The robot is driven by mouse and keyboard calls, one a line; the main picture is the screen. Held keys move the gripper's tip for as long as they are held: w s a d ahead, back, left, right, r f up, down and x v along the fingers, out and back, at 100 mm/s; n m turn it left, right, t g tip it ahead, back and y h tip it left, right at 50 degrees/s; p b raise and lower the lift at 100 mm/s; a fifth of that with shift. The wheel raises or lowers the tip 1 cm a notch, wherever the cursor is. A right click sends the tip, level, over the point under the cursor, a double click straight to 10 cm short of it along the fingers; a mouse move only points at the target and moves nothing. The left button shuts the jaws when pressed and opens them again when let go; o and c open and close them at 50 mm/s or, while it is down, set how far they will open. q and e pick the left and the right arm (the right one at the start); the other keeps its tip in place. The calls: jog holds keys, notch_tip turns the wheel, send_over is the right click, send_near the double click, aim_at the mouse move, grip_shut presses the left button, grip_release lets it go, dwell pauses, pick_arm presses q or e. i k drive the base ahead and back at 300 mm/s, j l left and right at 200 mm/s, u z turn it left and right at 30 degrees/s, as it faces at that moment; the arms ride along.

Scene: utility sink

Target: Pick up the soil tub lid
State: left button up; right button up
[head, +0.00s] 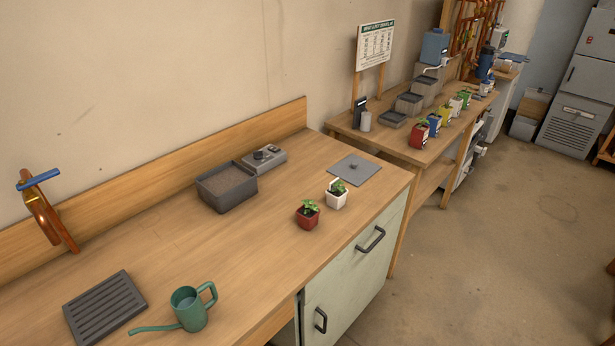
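The soil tub lid (367,174), a flat grey square plate with a small dark knob, lies on the wooden counter near its right end. The dark grey soil tub (229,198) stands open to the left of the lid, with brown soil showing inside. Between them, nearer the wall, is a grey box-shaped device (266,160) with a dark round part on top. Neither of my grippers is in view.
Potted seedlings in a white pot (336,201) and a red pot (307,219) stand in front of the lid. A further bench (400,150) holds coloured pots. Floor at right is clear.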

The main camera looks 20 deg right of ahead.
aim_at(355, 170)
jog(key=i+l+u, duration=0.1)
jog(key=l, duration=0.3)
jog(key=i+l+u, duration=0.15)
jog(key=l, duration=0.3)
jog(key=i+l+u, duration=0.1)
jog(key=l, duration=0.35)
